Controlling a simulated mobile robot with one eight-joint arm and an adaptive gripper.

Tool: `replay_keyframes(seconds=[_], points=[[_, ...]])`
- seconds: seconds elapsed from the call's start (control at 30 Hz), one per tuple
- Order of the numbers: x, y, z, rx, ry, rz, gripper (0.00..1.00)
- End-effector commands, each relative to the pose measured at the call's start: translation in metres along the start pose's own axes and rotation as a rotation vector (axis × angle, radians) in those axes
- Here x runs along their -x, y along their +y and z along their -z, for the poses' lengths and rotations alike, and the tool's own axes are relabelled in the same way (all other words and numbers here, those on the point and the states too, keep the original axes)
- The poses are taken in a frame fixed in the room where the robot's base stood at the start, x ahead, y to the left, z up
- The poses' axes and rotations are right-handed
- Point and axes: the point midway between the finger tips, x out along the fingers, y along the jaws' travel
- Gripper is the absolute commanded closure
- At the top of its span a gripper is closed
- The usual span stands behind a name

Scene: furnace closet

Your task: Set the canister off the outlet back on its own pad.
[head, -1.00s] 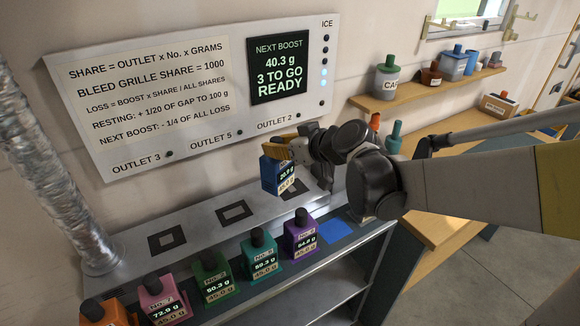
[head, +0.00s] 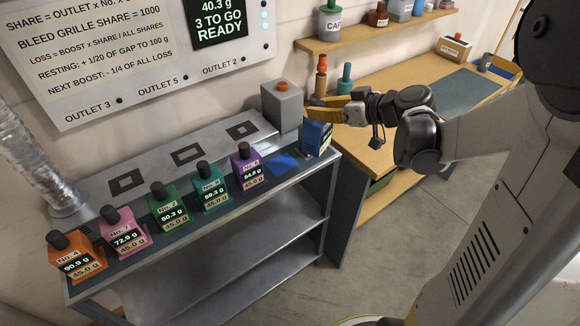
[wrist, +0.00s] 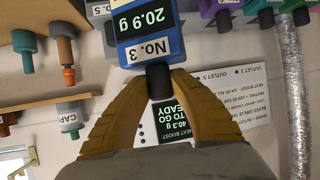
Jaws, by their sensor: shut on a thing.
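My gripper (head: 318,104) is shut on the dark knob of the blue canister (head: 317,138). The wrist view shows the yellow fingers on both sides of that black knob (wrist: 158,82), with the canister's label reading No.3 and 20.9 g. The canister hangs roughly upright near the bench's right end, just right of the bare blue pad (head: 284,163). Its exact height over the bench is hard to tell. The outlet 2 square (head: 242,130), outlet 5 square (head: 187,154) and outlet 3 square (head: 127,181) are all empty.
The purple canister (head: 249,170) stands just left of the blue pad, with teal, green, pink and orange ones further left. A grey box with an orange knob (head: 283,106) stands behind the pad. A wooden table (head: 400,120) lies to the right.

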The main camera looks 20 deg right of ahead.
Motion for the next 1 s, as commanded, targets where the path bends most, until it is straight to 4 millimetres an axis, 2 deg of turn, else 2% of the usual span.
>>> replay_keyframes(seconds=[0.13, 0.27, 0.7, 0.8, 1.0], points=[[-0.002, 0.001, -0.003, 0.001, 0.003, 0.002, 1.0], [-0.018, -0.004, -0.006, 0.003, 0.003, 0.004, 1.0], [-0.109, -0.034, -0.018, 0.003, 0.003, 0.004, 1.0], [-0.121, -0.037, -0.019, 0.002, 0.002, 0.002, 1.0], [-0.13, -0.039, -0.025, 0.001, 0.003, 0.001, 1.0]])
